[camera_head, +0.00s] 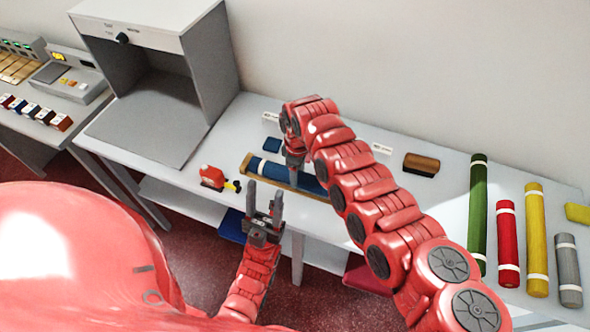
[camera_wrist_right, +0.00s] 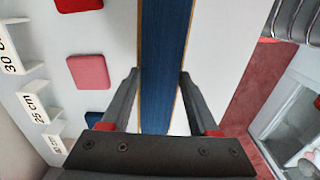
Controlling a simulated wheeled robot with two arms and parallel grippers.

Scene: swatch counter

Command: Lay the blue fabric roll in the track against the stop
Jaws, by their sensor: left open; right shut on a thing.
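The blue fabric roll (camera_head: 268,169) lies low over the counter, along the wooden track (camera_head: 284,186), whose edge shows along its front and left end. My right gripper (camera_head: 294,167) comes down on the roll from above and hides part of it, as does my right arm. In the right wrist view the blue roll (camera_wrist_right: 166,60) runs between the two fingers of the right gripper (camera_wrist_right: 160,76), with thin wooden edges along both its sides. I cannot tell whether it touches the stop. My left gripper (camera_head: 264,212) is open and empty, in front of the counter edge.
Green (camera_head: 478,205), red (camera_head: 508,245), yellow (camera_head: 537,240) and grey (camera_head: 568,272) rolls lie at the right. A red tape dispenser (camera_head: 213,178) sits left of the track, a brown block (camera_head: 421,164) behind right. A grey booth (camera_head: 150,90) stands at left.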

